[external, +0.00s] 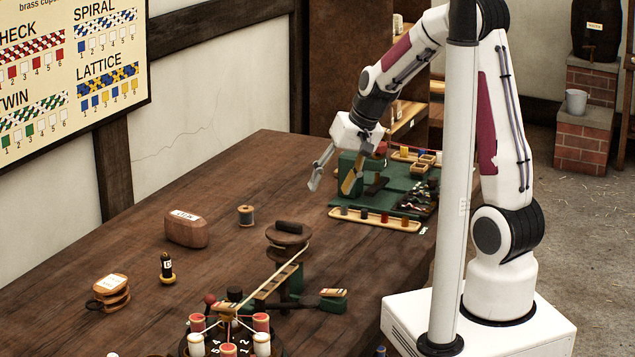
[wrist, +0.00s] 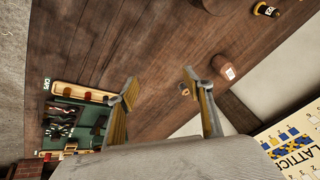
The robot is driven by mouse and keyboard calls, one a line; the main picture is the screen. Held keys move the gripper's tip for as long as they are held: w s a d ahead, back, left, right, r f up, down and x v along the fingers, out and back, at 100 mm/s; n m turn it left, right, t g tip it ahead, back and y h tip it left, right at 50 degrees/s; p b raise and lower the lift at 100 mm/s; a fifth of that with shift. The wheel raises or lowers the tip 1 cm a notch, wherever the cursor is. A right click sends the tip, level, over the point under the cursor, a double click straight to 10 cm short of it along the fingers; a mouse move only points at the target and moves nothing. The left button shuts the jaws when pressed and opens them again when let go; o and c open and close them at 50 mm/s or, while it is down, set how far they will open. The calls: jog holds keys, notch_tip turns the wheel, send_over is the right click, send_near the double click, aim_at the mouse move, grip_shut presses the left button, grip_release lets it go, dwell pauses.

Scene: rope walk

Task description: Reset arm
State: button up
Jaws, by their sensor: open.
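My gripper (external: 333,174) is open and empty, raised above the wooden table near its back. Its two fingers are spread apart, one silver-grey and one yellowish in the external view. In the wrist view the open gripper (wrist: 160,90) has bare table between and beyond its fingers. My arm bends over from its white base at the right. In the external view the gripper is just left of and above a green mat (external: 378,195) with a green block (external: 350,168) on it. Whether the gripper touches the block cannot be told from this angle.
A tray of colored pieces (external: 376,220) edges the mat. A rope-making device with a round peg base (external: 228,350) stands at the front. A wooden block (external: 187,229), a spool (external: 245,215) and a small black bottle (external: 167,268) are at left. The table's back left is clear.

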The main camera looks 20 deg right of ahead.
jog(key=s+d+r+t+h, duration=0.1)
jog(key=s+d+r, duration=0.4)
jog(key=s+d, duration=0.4)
jog(key=s+d+r+h, duration=0.2)
jog(key=s+d+r, duration=0.4)
jog(key=s, duration=0.8)
jog(key=d, duration=0.3)
jog(key=shift+s+r+m+t, duration=0.15)
jog(key=shift+m+t, duration=0.15)
jog(key=shift+t, duration=0.1)
jog(key=shift+d, duration=0.1)
dwell(0.7)
